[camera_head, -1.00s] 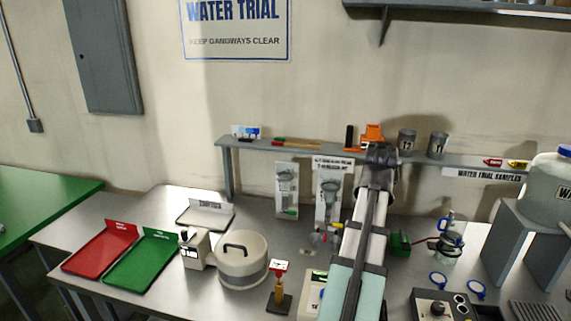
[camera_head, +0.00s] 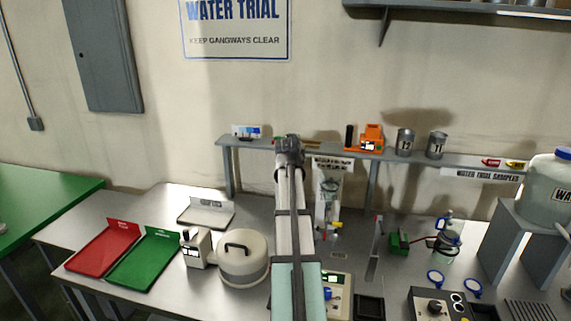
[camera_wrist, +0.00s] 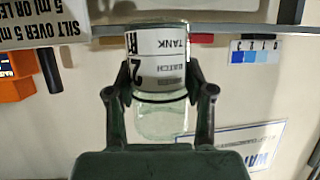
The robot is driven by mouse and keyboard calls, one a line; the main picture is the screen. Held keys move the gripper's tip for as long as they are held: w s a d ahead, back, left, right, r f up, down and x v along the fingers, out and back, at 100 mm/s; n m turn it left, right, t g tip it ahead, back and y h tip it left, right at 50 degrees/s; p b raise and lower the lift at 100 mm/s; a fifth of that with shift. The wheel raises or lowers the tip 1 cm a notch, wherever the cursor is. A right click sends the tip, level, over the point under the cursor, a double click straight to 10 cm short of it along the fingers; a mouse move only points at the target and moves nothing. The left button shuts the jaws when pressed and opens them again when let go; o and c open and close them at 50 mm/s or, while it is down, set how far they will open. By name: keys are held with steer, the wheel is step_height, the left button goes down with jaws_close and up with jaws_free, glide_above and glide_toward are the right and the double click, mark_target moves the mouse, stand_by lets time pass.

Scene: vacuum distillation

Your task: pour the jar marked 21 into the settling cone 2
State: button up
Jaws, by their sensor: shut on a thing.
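A glass jar (camera_wrist: 162,122) with a white label fills the middle of the wrist view. The label shows "TANK", "BATCH" and a large 2; the rest of its number is not clear. My gripper (camera_wrist: 159,80) is shut on the jar, one finger on each side. In the head view my gripper (camera_head: 289,150) is at the shelf's front edge, and the jar is hidden there. One settling cone (camera_head: 329,187) stands below the shelf, just right of my arm, in front of a white card. Its number is not readable. My arm covers the place left of it, where another cone stood in view.
The shelf (camera_head: 470,162) holds an orange device (camera_head: 371,138) and grey cups marked 12 (camera_head: 405,143) and 11 (camera_head: 437,146). On the bench are a round lidded pot (camera_head: 243,262), red (camera_head: 100,248) and green (camera_head: 145,260) trays, and a flask (camera_head: 447,240) at right.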

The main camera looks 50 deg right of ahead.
steer(key=w+a+f+n+t+y+p, duration=0.1)
steer(key=w+a, duration=0.2)
steer(key=w, duration=0.3)
steer(key=w+a+f+n+t, duration=0.1)
steer(key=w+a+f, duration=0.15)
steer(key=w, duration=0.45)
step_height(320, 180, down, 7)
steer(key=a+n+y+p, duration=0.1)
steer(key=p, duration=0.2)
steer(key=shift+a+t, duration=0.35)
steer(key=shift+t, duration=0.05)
steer(key=shift+s, duration=0.1)
steer(key=s+d+r+m+t+y+b, duration=0.1)
steer(key=s+d+r+m+t, duration=0.1)
steer(key=r+m, duration=0.4)
steer(key=shift+s+d+r+t+y+b, duration=0.3)
steer(key=shift+s+r+t+y, duration=0.1)
steer(key=shift+s+r+t, duration=0.35)
steer(key=shift+w+r+m+t, duration=0.1)
steer(key=shift+r+m+t, duration=0.45)
steer(key=shift+m, duration=0.45)
stand_by(0.3)
